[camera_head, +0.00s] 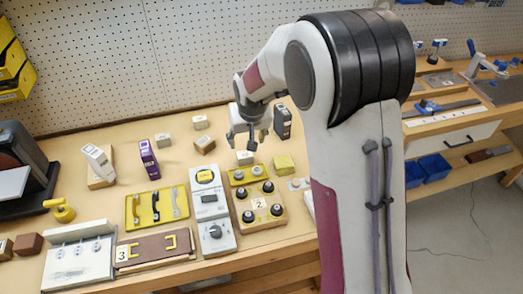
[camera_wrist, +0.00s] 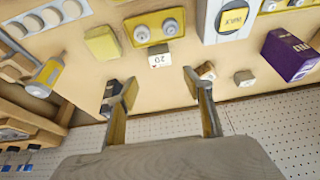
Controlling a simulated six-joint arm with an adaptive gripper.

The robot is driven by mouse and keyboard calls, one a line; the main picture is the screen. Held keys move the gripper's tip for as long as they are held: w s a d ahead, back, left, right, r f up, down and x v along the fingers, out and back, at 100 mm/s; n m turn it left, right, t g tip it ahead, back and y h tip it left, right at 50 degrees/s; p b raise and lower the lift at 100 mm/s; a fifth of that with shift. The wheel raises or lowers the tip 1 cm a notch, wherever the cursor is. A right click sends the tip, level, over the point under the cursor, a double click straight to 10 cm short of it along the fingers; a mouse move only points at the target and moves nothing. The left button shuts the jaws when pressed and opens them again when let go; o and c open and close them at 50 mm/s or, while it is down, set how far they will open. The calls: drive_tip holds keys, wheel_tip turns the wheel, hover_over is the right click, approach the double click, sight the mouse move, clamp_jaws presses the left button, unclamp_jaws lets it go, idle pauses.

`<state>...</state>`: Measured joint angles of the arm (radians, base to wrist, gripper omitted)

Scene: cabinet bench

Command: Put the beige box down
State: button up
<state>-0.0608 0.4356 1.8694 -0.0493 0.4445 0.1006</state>
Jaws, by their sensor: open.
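A small beige box (camera_head: 245,157) stands upright on the bench just below my gripper (camera_head: 249,142). In the wrist view the same box (camera_wrist: 160,59), with "20" on its face, shows beyond and between the two fingertips (camera_wrist: 160,84). The fingers are spread wide, with nothing between them, and appear apart from the box. Other small pale boxes stand behind and to the left: one at the back (camera_head: 200,122), one near the purple box (camera_head: 163,140), and a browner, turned one (camera_head: 205,145). Which of these the task means is not certain.
A yellow block (camera_head: 284,165) and a yellow knob panel (camera_head: 260,204) lie close by. A black box (camera_head: 282,121) stands just right of my gripper. A purple box (camera_head: 149,160) stands to the left. The pegboard (camera_head: 150,60) rises behind. Bare bench shows between the boxes.

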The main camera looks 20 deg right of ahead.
drive_tip(key=s+d+r, duration=0.2)
drive_tip(key=s+r, duration=1.2)
drive_tip(key=s, duration=0.3)
drive_tip(key=s+d+r+t, duration=0.1)
drive_tip(key=s+r, duration=0.1)
drive_tip(key=s, duration=1.6)
drive_tip(key=shift+s, duration=0.2)
drive_tip(key=shift+c, duration=0.8)
